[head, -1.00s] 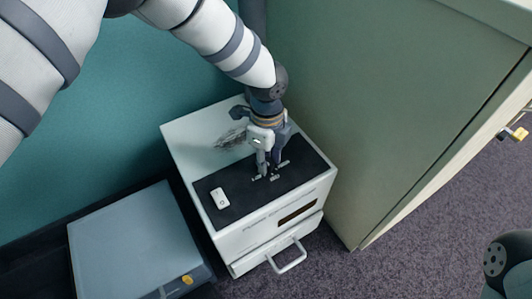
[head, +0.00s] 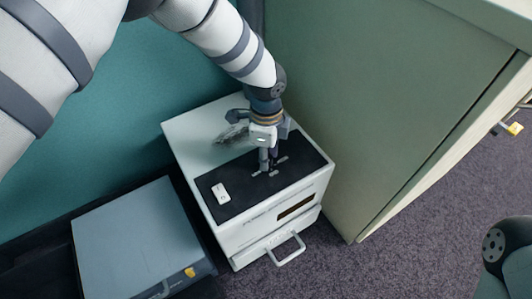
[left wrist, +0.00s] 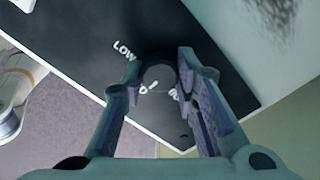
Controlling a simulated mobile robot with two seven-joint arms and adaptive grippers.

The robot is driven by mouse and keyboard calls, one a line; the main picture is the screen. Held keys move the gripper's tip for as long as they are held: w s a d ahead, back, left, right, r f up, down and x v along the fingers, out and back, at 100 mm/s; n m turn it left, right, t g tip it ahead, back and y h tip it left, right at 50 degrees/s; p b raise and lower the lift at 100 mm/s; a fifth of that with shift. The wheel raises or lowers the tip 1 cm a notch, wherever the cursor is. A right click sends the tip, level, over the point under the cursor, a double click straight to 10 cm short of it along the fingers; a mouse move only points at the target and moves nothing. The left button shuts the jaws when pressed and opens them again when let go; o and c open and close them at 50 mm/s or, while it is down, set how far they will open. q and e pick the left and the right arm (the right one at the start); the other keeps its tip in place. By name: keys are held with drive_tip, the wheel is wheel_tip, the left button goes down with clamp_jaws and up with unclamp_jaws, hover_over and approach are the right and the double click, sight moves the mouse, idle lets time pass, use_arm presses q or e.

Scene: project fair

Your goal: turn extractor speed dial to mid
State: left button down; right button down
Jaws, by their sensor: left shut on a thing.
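The extractor (head: 190,133) is a white box with a black top panel (head: 236,205). My left gripper (head: 268,170) points down onto this panel. In the left wrist view its two fingers (left wrist: 160,82) are shut on a dark round dial (left wrist: 159,74), one on each side. The word LOW shows on the panel to the upper left of the dial. More white lettering lies below it, partly hidden by the fingers and hard to read. The dial's pointer cannot be made out. My right gripper is not in view.
A white switch (head: 221,193) sits on the panel's left part. The extractor's front has a dark slot and a drawer handle (head: 287,250). A grey-blue box (head: 140,235) stands to the left. A greenish cabinet (head: 385,110) stands close on the right. Carpet is clear in front.

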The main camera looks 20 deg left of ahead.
use_arm(q)
drive_tip(key=c, duration=1.2)
unclamp_jaws()
drive_tip(key=shift+d, duration=0.1)
drive_tip(key=shift+c, duration=0.2)
wheel_tip(320, 180, up, 12)
